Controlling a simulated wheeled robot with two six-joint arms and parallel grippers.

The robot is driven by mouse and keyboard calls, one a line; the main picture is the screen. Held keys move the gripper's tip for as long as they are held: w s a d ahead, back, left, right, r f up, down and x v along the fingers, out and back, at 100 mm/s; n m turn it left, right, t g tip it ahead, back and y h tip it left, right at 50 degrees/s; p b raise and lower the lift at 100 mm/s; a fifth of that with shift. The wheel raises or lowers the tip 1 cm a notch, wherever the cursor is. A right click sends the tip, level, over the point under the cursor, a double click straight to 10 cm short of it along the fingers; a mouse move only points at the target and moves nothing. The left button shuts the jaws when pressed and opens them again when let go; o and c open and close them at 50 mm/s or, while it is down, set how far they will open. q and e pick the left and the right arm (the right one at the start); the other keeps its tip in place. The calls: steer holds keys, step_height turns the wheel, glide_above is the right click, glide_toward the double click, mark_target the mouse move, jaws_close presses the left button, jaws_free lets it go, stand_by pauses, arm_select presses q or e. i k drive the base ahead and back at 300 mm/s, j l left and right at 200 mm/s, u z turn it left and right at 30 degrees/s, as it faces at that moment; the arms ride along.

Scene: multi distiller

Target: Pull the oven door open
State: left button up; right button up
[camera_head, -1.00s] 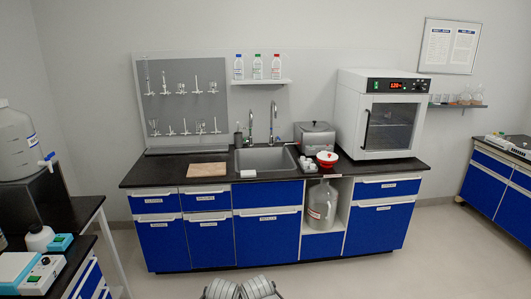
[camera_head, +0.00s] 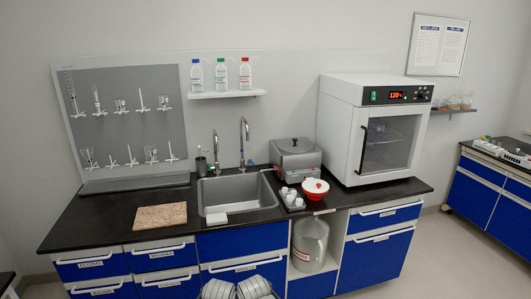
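The oven (camera_head: 345,95) is a white box at the right end of the black counter, with a red-lit display reading about 120 above its door. Its glass-fronted door (camera_head: 388,142) is shut. A black vertical handle (camera_head: 363,150) is on the left side of the door. Shelves show dimly behind the glass. Neither of my grippers can be made out.
The counter (camera_head: 110,228) has blue drawers below. A sink (camera_head: 238,195) is further left. Floor (camera_head: 425,265) is clear at right.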

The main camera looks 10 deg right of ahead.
mark_target(386, 142)
steer(key=i+l+z, duration=0.25)
steer(key=i+z, duration=0.25)
steer(key=i, duration=0.2)
steer(key=i+l+z, duration=0.15)
steer(key=l, duration=0.3)
steer(key=i+l+z, duration=0.1)
steer(key=i+l, duration=0.25)
